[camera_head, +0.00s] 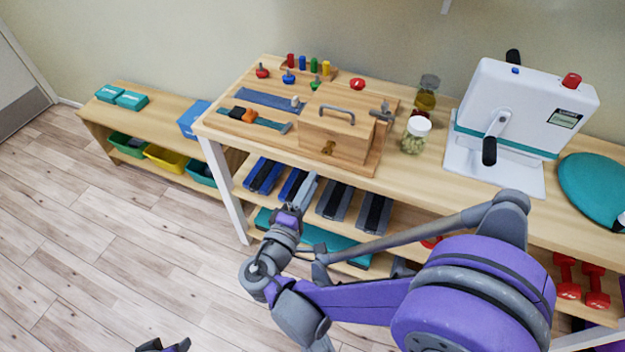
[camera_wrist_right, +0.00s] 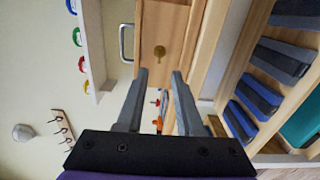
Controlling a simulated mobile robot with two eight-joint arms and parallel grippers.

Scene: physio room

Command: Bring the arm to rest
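My right arm reaches in from the right in the head view, bent at a grey elbow. Its right gripper (camera_head: 305,190) points up in front of the table's lower shelf, below the wooden box (camera_head: 338,134). In the right wrist view the two fingers of the right gripper (camera_wrist_right: 159,75) stand apart with nothing held between them. Beyond them that view shows the box front with its keyhole (camera_wrist_right: 159,52) and metal handle. My left gripper (camera_head: 165,346) only just shows at the bottom edge of the head view, mostly cut off.
The table (camera_head: 446,180) carries a white crank machine (camera_head: 520,100), jars and a teal disc (camera_head: 597,188). Its shelves hold blue and grey weights and red dumbbells (camera_head: 581,280). A low bench (camera_head: 160,112) with bins stands left. The floor (camera_head: 100,260) at left is clear.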

